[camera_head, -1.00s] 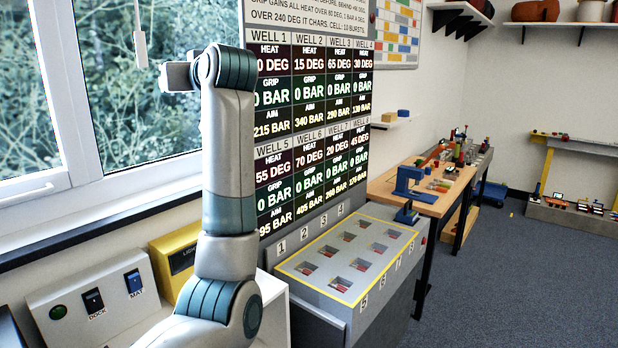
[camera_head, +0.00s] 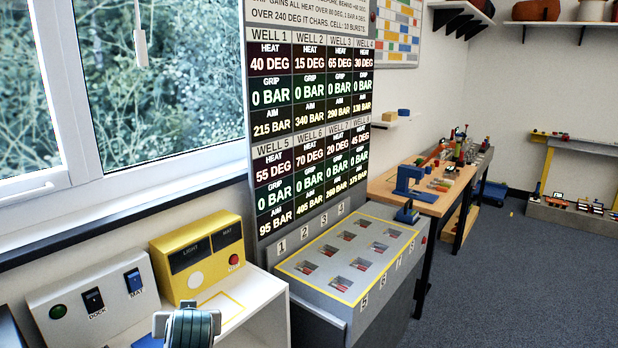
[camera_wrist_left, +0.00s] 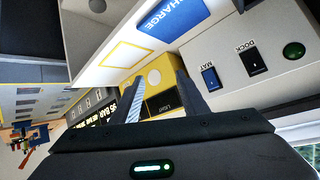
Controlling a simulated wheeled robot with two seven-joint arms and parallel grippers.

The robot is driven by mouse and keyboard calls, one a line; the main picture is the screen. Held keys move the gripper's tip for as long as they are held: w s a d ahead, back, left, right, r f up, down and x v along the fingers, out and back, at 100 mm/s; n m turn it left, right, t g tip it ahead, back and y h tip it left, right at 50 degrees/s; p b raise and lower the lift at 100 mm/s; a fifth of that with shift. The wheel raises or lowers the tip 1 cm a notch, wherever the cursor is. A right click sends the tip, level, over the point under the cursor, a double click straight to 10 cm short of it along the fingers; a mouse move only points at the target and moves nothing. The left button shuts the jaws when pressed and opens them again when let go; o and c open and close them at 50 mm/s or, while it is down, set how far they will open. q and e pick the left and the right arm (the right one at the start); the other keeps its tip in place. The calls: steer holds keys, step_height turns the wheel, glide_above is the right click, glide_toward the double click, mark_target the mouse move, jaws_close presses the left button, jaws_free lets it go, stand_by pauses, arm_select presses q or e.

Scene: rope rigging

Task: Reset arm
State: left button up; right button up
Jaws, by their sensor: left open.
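My left gripper (camera_wrist_left: 158,76) is open in the left wrist view, with its two dark fingers apart and nothing between them. Past the fingers is the yellow box (camera_wrist_left: 157,62) with its white button. In the head view, part of my left arm with teal bands (camera_head: 190,328) shows at the bottom, in front of the white stand; the finger opening cannot be seen there. My right gripper is in neither view.
The yellow box (camera_head: 168,262) and a grey switch box (camera_head: 60,325) with DOCK and MAT switches stand below the window. The well bench (camera_head: 318,290) and tall reading board (camera_head: 290,228) are right of them. A wooden table (camera_head: 432,205) stands farther back. Floor (camera_head: 500,290) at right is clear.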

arm_select(q)
steer(key=s+d+f+m+g+h, duration=0.2)
steer(key=s+f+m+g+h, duration=0.1)
steer(key=s+f, duration=1.65)
steer(key=s+d+f+m+g+h, duration=0.1)
steer(key=s+d+g, duration=0.1)
steer(key=s, duration=1)
steer(key=s+d+f+m+g+h, duration=0.1)
steer(key=s+d+f, duration=0.1)
steer(key=s, duration=1)
step_height(320, 180, down, 28)
steer(key=g, duration=0.1)
steer(key=s+a+f+g+b, duration=0.1)
steer(key=s+a+f, duration=0.2)
steer(key=s+f, duration=1.5)
steer(key=shift+s+f+g, duration=0.3)
steer(key=shift+s+f, duration=0.05)
